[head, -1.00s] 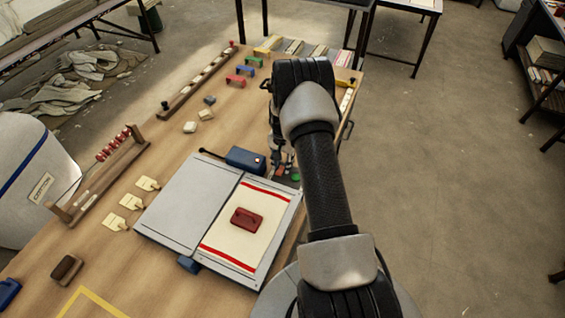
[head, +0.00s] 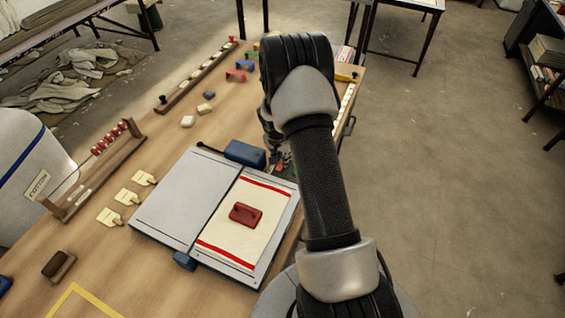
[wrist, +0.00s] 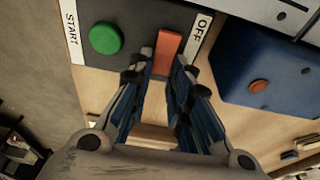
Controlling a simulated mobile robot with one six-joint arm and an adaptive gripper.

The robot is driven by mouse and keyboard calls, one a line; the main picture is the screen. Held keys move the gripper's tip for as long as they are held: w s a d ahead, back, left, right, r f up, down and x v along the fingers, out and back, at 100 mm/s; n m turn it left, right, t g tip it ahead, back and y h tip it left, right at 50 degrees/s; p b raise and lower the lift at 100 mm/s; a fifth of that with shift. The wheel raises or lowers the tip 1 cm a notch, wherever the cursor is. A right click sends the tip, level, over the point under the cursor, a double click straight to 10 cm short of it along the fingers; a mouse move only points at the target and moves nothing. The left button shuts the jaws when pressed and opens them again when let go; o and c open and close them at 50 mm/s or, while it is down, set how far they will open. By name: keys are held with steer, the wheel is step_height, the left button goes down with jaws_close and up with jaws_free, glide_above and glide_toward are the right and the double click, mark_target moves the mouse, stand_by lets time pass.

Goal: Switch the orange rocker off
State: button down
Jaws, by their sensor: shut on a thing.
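The orange rocker (wrist: 167,52) sits on a dark control panel (wrist: 135,14), beside a white label reading OFF (wrist: 198,38). A round green button (wrist: 105,38) is left of it, by a label reading START (wrist: 73,38). In the wrist view, my gripper (wrist: 160,68) is shut on the rocker, with a blue-padded finger on each side of its near end. Which way the rocker is tipped I cannot tell. In the head view, my arm and gripper (head: 277,158) cover most of the panel at the table's right edge.
A blue box (head: 245,153) with a small orange button stands close beside the panel. A hinged grey folding board (head: 185,200) lies in front, with a red-striped cloth (head: 240,250) and a red block (head: 245,214) on it. Open floor lies right of the table.

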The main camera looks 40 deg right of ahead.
steer(key=shift+a+f+t+h+b, duration=0.15)
steer(key=shift+t+h+b, duration=0.3)
steer(key=shift+b, duration=2.75)
steer(key=shift+s+r+h+b, duration=0.1)
steer(key=shift+r+h+b, duration=0.15)
steer(key=shift+b, duration=0.45)
steer(key=c, duration=1.5)
jaws_free()
steer(key=v, duration=1.2)
steer(key=shift+a+r, duration=0.1)
